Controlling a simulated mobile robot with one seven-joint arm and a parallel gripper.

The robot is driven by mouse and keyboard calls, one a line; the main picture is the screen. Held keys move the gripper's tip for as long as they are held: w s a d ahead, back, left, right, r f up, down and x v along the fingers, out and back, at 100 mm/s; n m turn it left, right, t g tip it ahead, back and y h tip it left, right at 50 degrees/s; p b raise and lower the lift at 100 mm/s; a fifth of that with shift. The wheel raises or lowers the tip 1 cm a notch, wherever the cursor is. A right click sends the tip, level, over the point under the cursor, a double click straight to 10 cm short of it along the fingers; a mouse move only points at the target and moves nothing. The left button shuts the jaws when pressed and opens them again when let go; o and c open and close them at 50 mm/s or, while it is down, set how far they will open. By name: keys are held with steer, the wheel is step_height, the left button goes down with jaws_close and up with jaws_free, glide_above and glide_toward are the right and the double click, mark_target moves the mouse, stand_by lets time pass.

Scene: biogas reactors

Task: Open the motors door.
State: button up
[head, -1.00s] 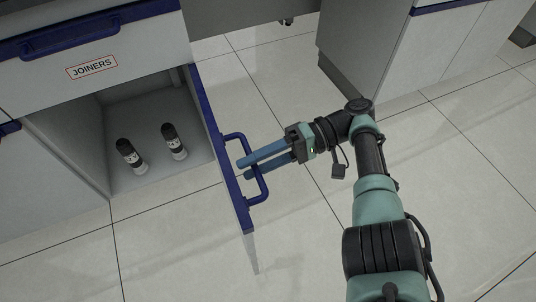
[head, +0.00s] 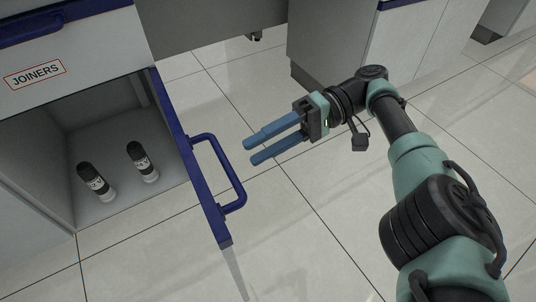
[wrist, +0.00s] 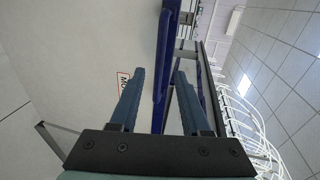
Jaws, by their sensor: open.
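The door (head: 182,135) with a blue edge stands wide open, swung out from the cabinet below the JOINERS drawer. Its blue handle (head: 236,180) sticks out to the right. My gripper (head: 247,152) is open and empty, just right of the handle and apart from it. In the wrist view my two blue fingers (wrist: 157,92) are spread, with the blue handle (wrist: 163,70) seen between and beyond them. A partly hidden label (wrist: 122,82) starting "MO" shows on the door's pale face behind the left finger.
Two black-and-white cylindrical motors (head: 143,162) stand on the cabinet floor. The JOINERS drawer (head: 70,50) above is shut. Another cabinet (head: 335,45) stands at the back right. The tiled floor (head: 300,230) around the door is clear.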

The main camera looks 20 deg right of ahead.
steer(key=shift+d+b, duration=0.4)
steer(key=shift+b, duration=0.25)
